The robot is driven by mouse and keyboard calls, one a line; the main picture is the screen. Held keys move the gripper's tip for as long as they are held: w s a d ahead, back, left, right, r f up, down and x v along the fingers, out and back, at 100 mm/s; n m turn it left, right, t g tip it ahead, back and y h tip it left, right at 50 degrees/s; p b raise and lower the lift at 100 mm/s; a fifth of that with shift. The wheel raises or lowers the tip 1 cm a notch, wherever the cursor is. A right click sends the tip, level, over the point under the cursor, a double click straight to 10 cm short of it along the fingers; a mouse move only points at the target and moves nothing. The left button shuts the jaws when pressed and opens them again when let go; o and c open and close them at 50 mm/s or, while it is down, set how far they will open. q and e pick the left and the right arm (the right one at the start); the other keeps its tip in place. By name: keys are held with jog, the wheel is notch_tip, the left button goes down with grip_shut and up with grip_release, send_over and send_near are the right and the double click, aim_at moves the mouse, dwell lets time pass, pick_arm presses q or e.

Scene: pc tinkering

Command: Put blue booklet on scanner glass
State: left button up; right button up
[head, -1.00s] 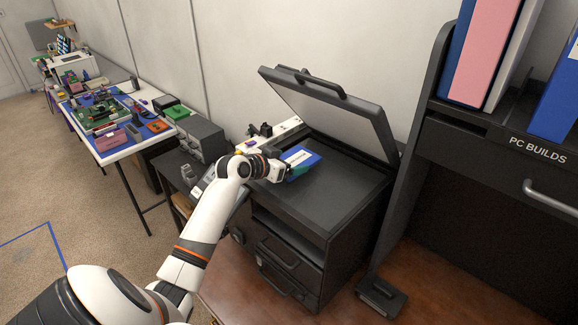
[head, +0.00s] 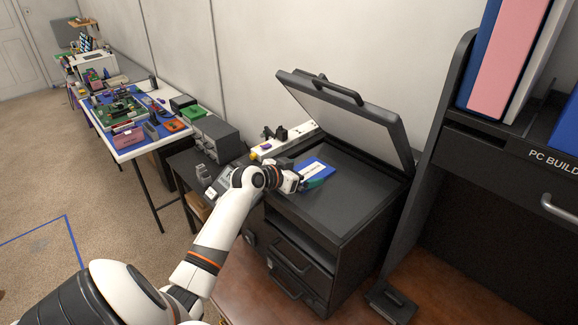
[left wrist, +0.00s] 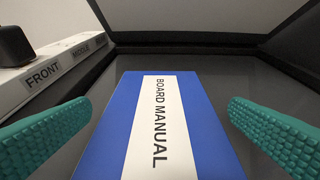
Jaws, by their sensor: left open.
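The blue booklet (head: 318,168), with a white band reading "BOARD MANUAL", lies flat on the dark scanner glass (head: 345,196). It also shows in the left wrist view (left wrist: 204,125), between the two teal finger pads and apart from both. My left gripper (head: 308,182) is open at the near left end of the booklet, low over the glass. The scanner lid (head: 350,115) is raised and tilted back. My right gripper is not in view.
A white strip labelled "FRONT" (left wrist: 45,75) runs along the scanner's left side with a small black block on it. A grey box (head: 220,138) and a table of parts (head: 130,150) stand left. A shelf with binders (head: 500,60) stands right.

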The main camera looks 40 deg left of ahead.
pick_arm(q)
jog(key=b+v, duration=0.2)
jog(key=v, duration=0.8)
jog(key=shift+f+b, duration=0.15)
jog(key=shift+b, duration=0.2)
jog(key=shift+v, duration=0.75)
